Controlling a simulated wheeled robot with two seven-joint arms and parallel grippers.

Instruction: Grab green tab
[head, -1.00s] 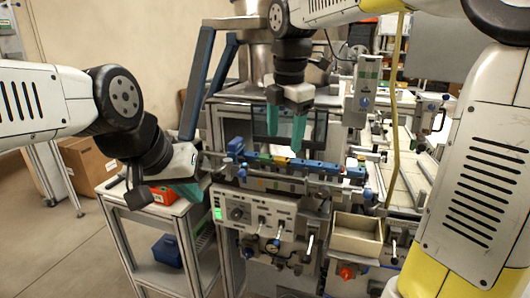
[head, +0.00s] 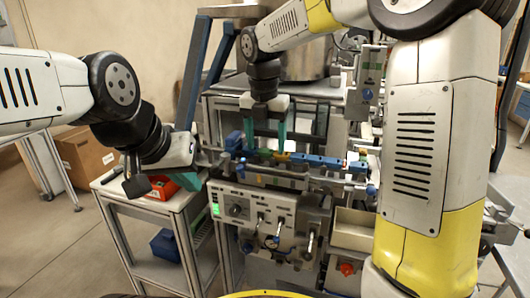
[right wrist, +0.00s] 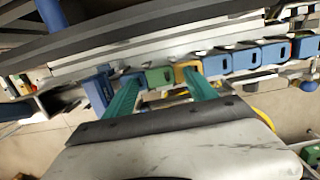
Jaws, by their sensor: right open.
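The green tab (right wrist: 160,77) sits in a row of coloured tabs, between a blue tab (right wrist: 133,79) on its left and a yellow tab (right wrist: 187,72) on its right. In the head view the green tab (head: 264,156) is small, on the rail below my right gripper. My right gripper (head: 265,146) points down, open and empty. In the right wrist view its teal fingertips (right wrist: 163,76) lie either side of the green tab, the right one overlapping the yellow tab; contact cannot be told. My left gripper (head: 188,180) is at the left, over the side cart, its fingers partly hidden.
More blue tabs (head: 322,162) continue along the rail to the right. A control panel (head: 252,209) is below the rail. An open beige bin (head: 353,232) stands at the lower right. The cart (head: 130,190) at left holds a red-orange item (head: 161,188).

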